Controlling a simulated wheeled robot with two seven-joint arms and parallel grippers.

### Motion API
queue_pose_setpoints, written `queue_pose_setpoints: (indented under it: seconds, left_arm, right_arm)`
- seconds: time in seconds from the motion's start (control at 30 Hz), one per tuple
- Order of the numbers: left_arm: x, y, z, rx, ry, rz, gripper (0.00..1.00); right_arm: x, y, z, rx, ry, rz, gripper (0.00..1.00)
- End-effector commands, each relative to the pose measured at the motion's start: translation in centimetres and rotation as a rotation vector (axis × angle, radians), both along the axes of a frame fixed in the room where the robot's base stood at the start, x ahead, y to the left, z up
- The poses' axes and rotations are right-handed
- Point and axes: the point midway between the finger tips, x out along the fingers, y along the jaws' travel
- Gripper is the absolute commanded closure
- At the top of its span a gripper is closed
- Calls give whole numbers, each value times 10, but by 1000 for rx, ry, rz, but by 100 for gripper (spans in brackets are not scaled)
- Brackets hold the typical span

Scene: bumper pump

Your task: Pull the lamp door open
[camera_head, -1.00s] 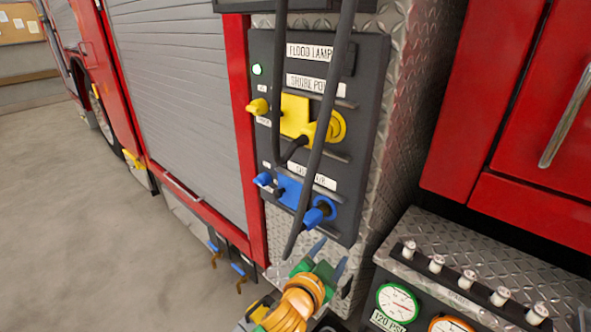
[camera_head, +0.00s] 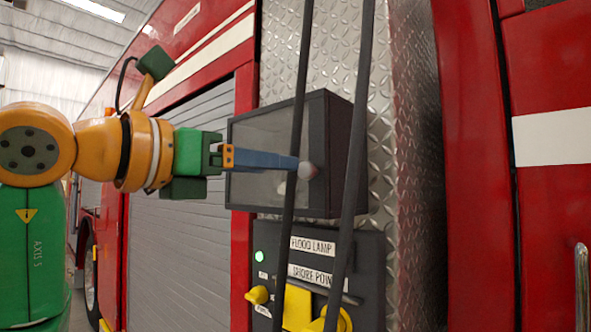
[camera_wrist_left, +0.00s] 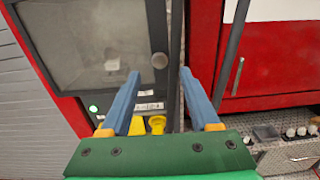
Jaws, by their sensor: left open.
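The lamp door (camera_head: 262,135) is a dark-framed glass panel on the front of a black box above the panel labelled FLOOD LAMP. It looks closed. A small round pale knob (camera_head: 308,170) sits at its right edge. The door also shows in the left wrist view (camera_wrist_left: 85,40), with the knob (camera_wrist_left: 159,61) there. My left gripper (camera_head: 300,168) reaches in from the left across the door, blue fingertips at the knob. In the left wrist view its fingers (camera_wrist_left: 160,73) are apart, and the knob appears between the tips. Contact cannot be told. My right gripper is not in view.
Two black hanging hoses (camera_head: 357,120) run down in front of the box, close to the knob. The flood lamp panel (camera_head: 372,262) with a lit green light (camera_head: 259,256) and yellow plugs is below. A red cabinet (camera_head: 470,200) stands to the right.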

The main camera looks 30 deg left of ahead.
Motion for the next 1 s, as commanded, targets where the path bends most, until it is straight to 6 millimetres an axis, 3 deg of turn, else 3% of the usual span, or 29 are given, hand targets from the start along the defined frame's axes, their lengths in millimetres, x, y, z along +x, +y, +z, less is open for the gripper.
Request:
queue_pose_setpoints:
  seconds: [0.07,0.4,0.67,0.77,0.9,1.0]
  left_arm:
    - [3,5,2,-6,4,21,38]
    - [62,-5,3,-2,3,17,38]
    - [66,-7,1,-1,0,15,38]
    - [66,-7,1,-1,0,15,59]
    - [66,-7,1,-1,0,14,97]
    - [66,-7,1,-1,0,14,100]
  right_arm:
    - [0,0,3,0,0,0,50]
    - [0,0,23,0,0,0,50]
    - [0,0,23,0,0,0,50]
    - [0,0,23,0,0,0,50]
    - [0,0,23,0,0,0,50]
    - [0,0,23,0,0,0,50]
